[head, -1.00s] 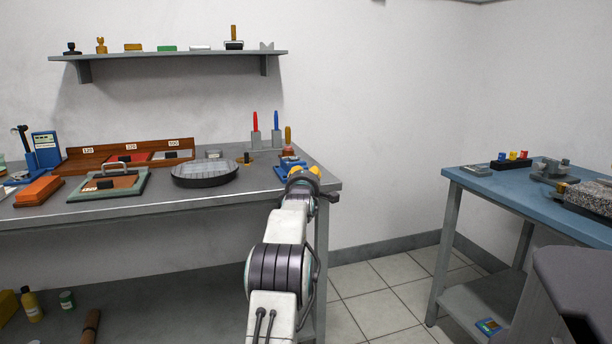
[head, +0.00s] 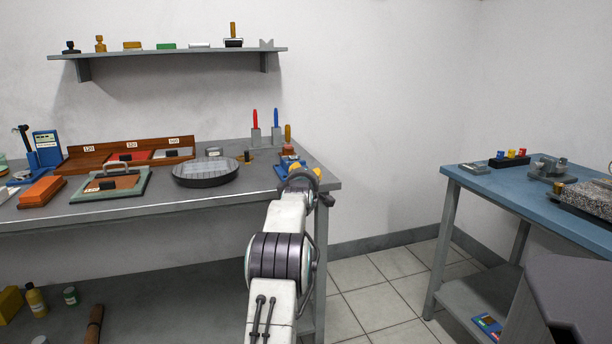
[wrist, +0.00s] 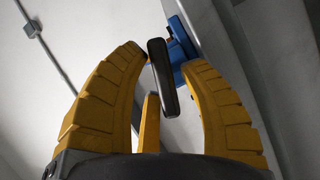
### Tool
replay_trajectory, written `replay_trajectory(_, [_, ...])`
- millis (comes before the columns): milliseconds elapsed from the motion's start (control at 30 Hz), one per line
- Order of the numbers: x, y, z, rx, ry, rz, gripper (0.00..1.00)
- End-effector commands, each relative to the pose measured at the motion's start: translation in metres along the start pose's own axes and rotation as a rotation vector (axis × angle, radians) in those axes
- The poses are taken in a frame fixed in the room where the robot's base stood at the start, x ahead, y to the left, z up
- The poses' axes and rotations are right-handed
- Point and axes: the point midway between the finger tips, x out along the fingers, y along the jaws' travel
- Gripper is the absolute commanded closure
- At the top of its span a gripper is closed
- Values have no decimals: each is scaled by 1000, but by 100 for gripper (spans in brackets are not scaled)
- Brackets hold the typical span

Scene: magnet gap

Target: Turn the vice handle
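The blue vice (head: 282,171) sits at the right front end of the grey bench, partly hidden behind my wrist in the head view. In the wrist view, part of the blue vice (wrist: 180,45) shows beyond the fingertips. Its dark bar handle (wrist: 161,78) lies between my yellow fingers, nearer the right one. My gripper (wrist: 163,58) is open, with a gap between the left finger and the handle. Whether the right finger touches the handle I cannot tell. In the head view my gripper is mostly hidden by my own wrist.
The grey bench (head: 240,195) also carries a round dark plate (head: 205,175), a framed board (head: 110,187) and upright red and blue handled tools (head: 265,128). A blue table (head: 500,185) stands at the right. Tiled floor (head: 375,285) between them is clear.

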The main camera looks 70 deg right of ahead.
Motion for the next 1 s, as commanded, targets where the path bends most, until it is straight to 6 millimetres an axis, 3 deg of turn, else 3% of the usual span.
replay_trajectory(133, [0, 0, 1, -1, -1, -1, 50])
replay_trajectory(567, [-5, 0, 1, -1, -2, -1, 50])
replay_trajectory(1000, [-49, 0, 1, -1, -2, -2, 50])
